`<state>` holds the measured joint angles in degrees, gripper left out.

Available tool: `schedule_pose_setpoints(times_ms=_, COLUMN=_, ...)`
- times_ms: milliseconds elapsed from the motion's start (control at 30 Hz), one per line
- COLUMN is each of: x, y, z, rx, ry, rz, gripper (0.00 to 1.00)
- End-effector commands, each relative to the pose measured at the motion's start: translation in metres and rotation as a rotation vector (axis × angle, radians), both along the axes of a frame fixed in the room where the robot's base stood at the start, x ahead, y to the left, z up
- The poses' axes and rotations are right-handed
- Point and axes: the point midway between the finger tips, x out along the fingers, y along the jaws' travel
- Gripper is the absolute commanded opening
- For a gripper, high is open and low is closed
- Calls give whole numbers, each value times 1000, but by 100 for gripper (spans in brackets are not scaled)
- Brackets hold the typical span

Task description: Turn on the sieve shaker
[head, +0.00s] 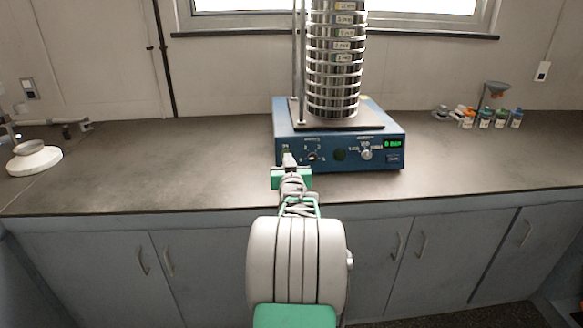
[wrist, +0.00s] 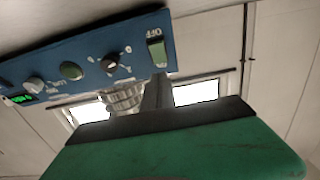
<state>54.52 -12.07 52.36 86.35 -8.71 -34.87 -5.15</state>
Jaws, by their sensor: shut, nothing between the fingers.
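The sieve shaker (head: 340,145) is a blue box with a stack of metal sieves (head: 335,60) on top, standing on the dark counter. Its front panel has knobs, a green round button (head: 340,155) and a lit green display (head: 392,143). My gripper (head: 289,159) is in front of the panel's left end, shut and empty.
Several small bottles (head: 490,119) and a funnel stand (head: 494,90) are at the back right. A white-based device (head: 35,160) is at the far left. Cabinets (head: 190,270) lie below the counter edge.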

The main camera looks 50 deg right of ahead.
Motion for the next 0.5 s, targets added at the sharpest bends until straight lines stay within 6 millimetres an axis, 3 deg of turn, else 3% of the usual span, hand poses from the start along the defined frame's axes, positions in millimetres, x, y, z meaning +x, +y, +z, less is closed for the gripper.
schedule_pose_setpoints(times_ms=300, x=-47, y=52, z=21, rx=-2, ry=-2, rz=2, gripper=0)
schedule_pose_setpoints(times_ms=500, x=-57, y=63, z=24, rx=-1, ry=-1, rz=1, gripper=0)
